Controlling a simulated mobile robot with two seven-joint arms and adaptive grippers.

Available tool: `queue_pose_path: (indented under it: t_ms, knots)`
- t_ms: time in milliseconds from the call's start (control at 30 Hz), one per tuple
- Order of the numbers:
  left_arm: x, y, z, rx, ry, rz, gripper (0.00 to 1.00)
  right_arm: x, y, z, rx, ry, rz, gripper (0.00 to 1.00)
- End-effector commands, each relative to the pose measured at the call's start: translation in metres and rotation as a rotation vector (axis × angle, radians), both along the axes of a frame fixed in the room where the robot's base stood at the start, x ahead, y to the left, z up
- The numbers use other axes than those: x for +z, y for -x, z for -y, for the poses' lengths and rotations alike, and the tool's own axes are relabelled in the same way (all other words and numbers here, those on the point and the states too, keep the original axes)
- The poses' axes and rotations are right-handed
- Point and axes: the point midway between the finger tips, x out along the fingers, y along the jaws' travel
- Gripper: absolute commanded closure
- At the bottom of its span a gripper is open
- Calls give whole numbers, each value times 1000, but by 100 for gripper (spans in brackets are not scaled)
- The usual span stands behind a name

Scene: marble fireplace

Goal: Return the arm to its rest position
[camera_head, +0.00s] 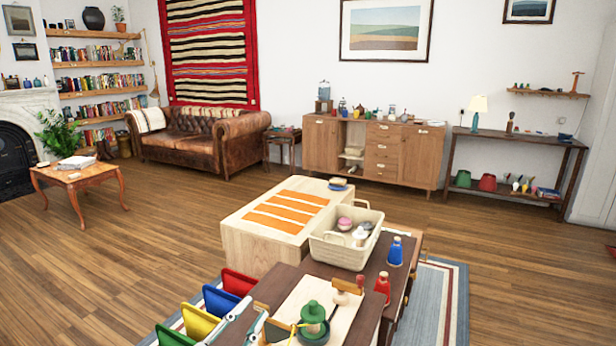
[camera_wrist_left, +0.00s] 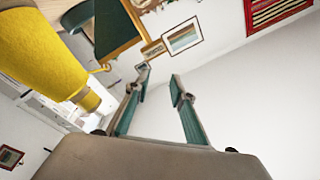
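My left gripper (camera_head: 250,310) comes in at the bottom of the head view, beside the dark wooden table's (camera_head: 290,283) left end. In the left wrist view the two teal-grey fingers of my left gripper (camera_wrist_left: 161,79) stand apart with nothing between them, so it is open and empty. A large yellow object (camera_wrist_left: 50,60) fills the upper left of that view, close to the fingers. My right gripper is in neither view.
Blue, yellow, green and red bins (camera_head: 200,321) stand left of the gripper. A green-topped item (camera_head: 313,313), a red bottle (camera_head: 382,286), a blue bottle (camera_head: 396,252) and a cream basket (camera_head: 340,252) are to the right. Open wooden floor (camera_head: 130,260) lies further left.

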Motion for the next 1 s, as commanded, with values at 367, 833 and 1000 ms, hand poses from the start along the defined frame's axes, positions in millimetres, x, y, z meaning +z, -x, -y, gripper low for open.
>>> queue_pose_path:
  t_ms: [367,833,1000]
  knots:
    - [-123,110,-141,489,-179,-535,76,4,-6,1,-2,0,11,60]
    - [-175,248,-222,686,-395,-940,76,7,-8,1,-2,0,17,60]
    - [-180,285,-239,718,-455,-1037,76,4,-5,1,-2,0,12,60]
